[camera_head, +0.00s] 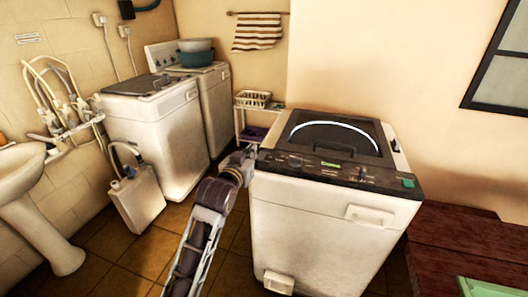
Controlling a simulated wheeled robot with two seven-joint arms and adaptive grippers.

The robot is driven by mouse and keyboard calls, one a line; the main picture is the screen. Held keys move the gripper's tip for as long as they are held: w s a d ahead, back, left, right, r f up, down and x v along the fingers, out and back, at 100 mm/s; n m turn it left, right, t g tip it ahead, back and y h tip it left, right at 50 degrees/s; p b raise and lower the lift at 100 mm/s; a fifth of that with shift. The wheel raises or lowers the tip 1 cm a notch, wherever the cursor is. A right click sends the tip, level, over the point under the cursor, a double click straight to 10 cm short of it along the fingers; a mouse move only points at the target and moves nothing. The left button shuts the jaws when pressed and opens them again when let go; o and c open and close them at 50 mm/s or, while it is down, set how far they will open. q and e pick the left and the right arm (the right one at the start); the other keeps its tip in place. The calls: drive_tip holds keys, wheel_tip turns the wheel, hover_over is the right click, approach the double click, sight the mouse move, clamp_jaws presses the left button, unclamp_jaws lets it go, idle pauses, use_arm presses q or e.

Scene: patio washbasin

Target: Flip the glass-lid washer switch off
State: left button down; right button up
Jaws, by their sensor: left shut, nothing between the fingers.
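The glass-lid washer (310,228) is a white top-loader standing right of centre, with a dark glass lid (335,137) that is closed. A black control panel (330,172) runs along its front top edge, with a small lit display, knobs and a green piece (408,183) at its right end. I cannot tell for sure which part is the switch, or its position. My left gripper (248,154) is shut and empty at the panel's left end, close to the washer's corner; whether it touches is unclear. My right gripper is out of view.
Two other white machines (160,140) stand at the back left, with bowls (196,52) on the rear one. A white jerrycan (137,197) is on the tiled floor. A washbasin (25,170) is at the left edge. A dark red wooden surface (460,240) lies right of the washer.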

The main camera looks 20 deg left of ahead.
use_arm(q)
drive_tip(key=shift+w+f, duration=0.2)
drive_tip(key=shift+w, duration=0.1)
idle(0.4)
drive_tip(key=shift+w, duration=0.15)
